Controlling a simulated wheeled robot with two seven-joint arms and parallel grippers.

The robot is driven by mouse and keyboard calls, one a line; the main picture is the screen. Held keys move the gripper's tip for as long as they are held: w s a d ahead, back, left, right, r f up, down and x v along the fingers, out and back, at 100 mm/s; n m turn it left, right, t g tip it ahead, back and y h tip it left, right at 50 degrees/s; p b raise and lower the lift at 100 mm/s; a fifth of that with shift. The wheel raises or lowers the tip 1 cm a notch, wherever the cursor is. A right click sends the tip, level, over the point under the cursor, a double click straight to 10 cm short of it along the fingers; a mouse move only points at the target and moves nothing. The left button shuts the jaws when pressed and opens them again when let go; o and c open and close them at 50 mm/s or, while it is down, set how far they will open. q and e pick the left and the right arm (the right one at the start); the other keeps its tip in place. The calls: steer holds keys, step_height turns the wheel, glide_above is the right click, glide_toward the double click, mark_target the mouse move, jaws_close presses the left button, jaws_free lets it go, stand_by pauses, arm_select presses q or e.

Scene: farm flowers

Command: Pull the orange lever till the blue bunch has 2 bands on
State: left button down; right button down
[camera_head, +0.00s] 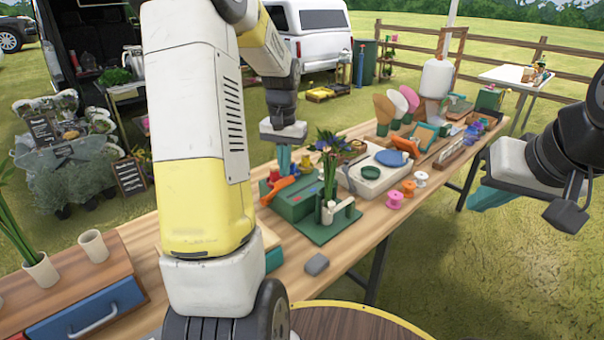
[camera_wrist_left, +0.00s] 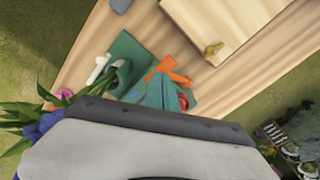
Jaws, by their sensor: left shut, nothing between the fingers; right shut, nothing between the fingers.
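The green banding machine (camera_head: 293,203) stands on the table with its orange lever (camera_head: 277,188) at its left side; the lever also shows in the left wrist view (camera_wrist_left: 167,68). My left gripper (camera_head: 284,165) points down, its teal fingers shut and empty, just above or beside the lever; contact cannot be told. Green stems (camera_head: 328,188) stand upright in the machine by a white clamp (camera_head: 340,207). No bands can be made out. My right gripper (camera_head: 492,197) is shut and empty, off the table's right side.
Pink, white and orange spools (camera_head: 395,199) stand right of the machine, near a pale scale-like box (camera_head: 372,178). A grey block (camera_head: 316,264) lies in front. A wooden drawer box (camera_head: 80,290) with pots is at left. The table's front edge beside the spools is clear.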

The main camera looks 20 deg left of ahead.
arm_select(q)
steer(key=shift+f, duration=0.9)
steer(key=shift+s+d+f, duration=0.35)
steer(key=shift+d+f, duration=0.2)
steer(key=shift+f, duration=0.15)
steer(key=shift+s+d+f, duration=0.3)
steer(key=shift+d+f, duration=0.25)
steer(key=shift+f, duration=0.15)
steer(key=shift+s+d+f, duration=0.25)
steer(key=shift+d+f, duration=0.2)
steer(key=shift+f, duration=0.35)
steer(key=shift+s+d+f, duration=0.25)
steer(key=shift+d+f, duration=0.15)
steer(key=shift+f, duration=0.4)
steer(key=f, duration=0.2)
steer(key=d+f, duration=0.1)
steer(key=shift+s+f, duration=0.3)
